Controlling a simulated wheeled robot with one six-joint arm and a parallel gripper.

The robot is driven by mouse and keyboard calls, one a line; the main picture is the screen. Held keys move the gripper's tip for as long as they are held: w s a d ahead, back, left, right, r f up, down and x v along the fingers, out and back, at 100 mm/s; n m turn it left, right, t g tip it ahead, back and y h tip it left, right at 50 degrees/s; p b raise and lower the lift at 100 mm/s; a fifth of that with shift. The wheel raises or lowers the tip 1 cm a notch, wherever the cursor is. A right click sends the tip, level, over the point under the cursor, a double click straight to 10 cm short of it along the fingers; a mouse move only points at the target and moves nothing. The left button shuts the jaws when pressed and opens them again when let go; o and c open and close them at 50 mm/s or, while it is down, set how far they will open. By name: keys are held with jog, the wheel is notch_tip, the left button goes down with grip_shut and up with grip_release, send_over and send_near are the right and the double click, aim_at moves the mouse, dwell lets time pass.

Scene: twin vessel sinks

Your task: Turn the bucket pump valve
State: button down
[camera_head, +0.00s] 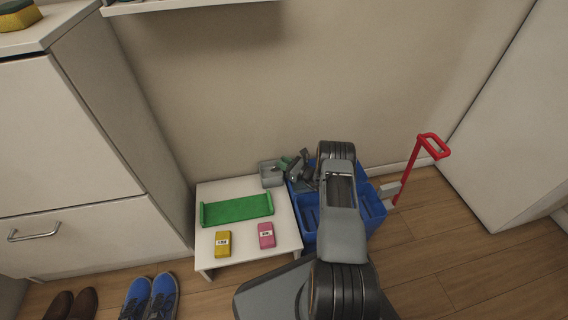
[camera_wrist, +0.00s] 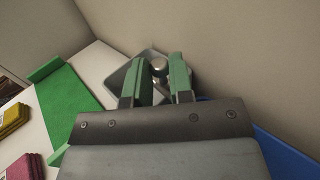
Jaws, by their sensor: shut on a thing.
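A silver rounded knob (camera_wrist: 160,66) shows between the green-padded fingers of my gripper (camera_wrist: 160,76) in the wrist view. My gripper is shut on this knob, and the fingers still stand some way apart around it. I cannot tell for sure that the knob is the pump valve. A small grey square box (camera_wrist: 122,78) lies around and behind the fingertips, and it also shows in the head view (camera_head: 268,178). In the head view my gripper (camera_head: 292,164) is at the left edge of the blue bucket (camera_head: 372,212). My arm hides much of the bucket.
A low white table (camera_head: 206,238) carries a green tray (camera_head: 237,209), a yellow pack (camera_head: 223,243) and a pink pack (camera_head: 266,235). A red handle (camera_head: 432,146) rises at the bucket's right. A wall stands close behind. Blue shoes (camera_head: 150,298) lie front left.

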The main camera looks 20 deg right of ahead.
jog(key=m+t+h, duration=0.1)
jog(key=h, duration=0.1)
jog(key=m+t+h+p, duration=0.1)
jog(key=m+h, duration=0.2)
jog(key=h, duration=0.1)
jog(key=shift+w+a+m+t+h+p, duration=0.25)
jog(key=shift+m+t+h+p, duration=0.05)
jog(key=shift+t, duration=0.1)
jog(key=c, duration=1)
grip_release()
jog(key=shift+c, duration=0.2)
jog(key=shift+d, duration=0.1)
jog(key=s+d+p, duration=0.2)
jog(key=s+p, duration=0.2)
jog(key=s, duration=0.9)
jog(key=shift+s, duration=0.35)
jog(key=shift+d, duration=0.1)
